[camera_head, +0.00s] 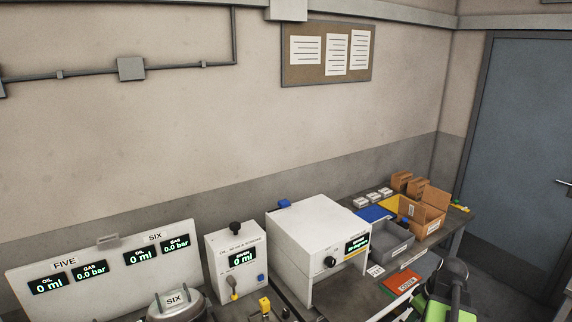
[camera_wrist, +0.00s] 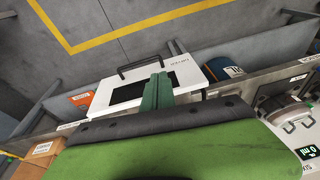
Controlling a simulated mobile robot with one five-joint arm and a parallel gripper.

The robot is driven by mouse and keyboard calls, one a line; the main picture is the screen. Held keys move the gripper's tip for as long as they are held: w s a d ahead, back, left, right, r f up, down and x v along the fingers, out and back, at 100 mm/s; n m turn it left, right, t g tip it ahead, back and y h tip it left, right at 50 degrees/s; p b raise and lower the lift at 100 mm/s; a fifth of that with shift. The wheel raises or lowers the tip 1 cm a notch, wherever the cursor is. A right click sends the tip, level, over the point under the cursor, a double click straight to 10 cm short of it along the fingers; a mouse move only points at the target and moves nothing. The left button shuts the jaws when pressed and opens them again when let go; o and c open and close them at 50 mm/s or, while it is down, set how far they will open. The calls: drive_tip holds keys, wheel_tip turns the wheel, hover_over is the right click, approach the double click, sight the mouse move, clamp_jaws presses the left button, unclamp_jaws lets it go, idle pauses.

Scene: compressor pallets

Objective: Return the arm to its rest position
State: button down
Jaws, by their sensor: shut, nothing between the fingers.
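My gripper (camera_wrist: 157,92) shows in the wrist view as dark green fingers, closed together with nothing held between them. The broad green body with a dark edge below it is mine. Beyond the fingers in that view is a white panel (camera_wrist: 122,98) with a dark screen and a black handle; I cannot tell the distance to it. In the head view, part of my arm (camera_head: 455,272), dark and green, shows at the lower right edge. The gripper's fingers cannot be made out there.
In the head view a bench carries a white display panel (camera_head: 105,258), an oil unit (camera_head: 237,262), a large white machine (camera_head: 318,240), a grey bin (camera_head: 391,243) and an open cardboard box (camera_head: 424,212). The wrist view shows grey floor with a yellow line (camera_wrist: 130,32).

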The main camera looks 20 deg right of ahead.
drive_tip(key=w+a+m+g, duration=0.1)
drive_tip(key=w+a, duration=0.4)
drive_tip(key=a, duration=0.8)
drive_tip(key=w+a+h, duration=0.1)
drive_tip(key=w+a, duration=0.3)
drive_tip(key=a, duration=0.8)
drive_tip(key=w+a+m+g, duration=0.1)
drive_tip(key=w+a, duration=0.4)
drive_tip(key=a, duration=0.8)
drive_tip(key=s+a+f+b, duration=0.1)
drive_tip(key=s+f+b, duration=0.2)
drive_tip(key=f+b, duration=0.9)
drive_tip(key=shift+a+f+g, duration=0.3)
drive_tip(key=shift+f, duration=0.3)
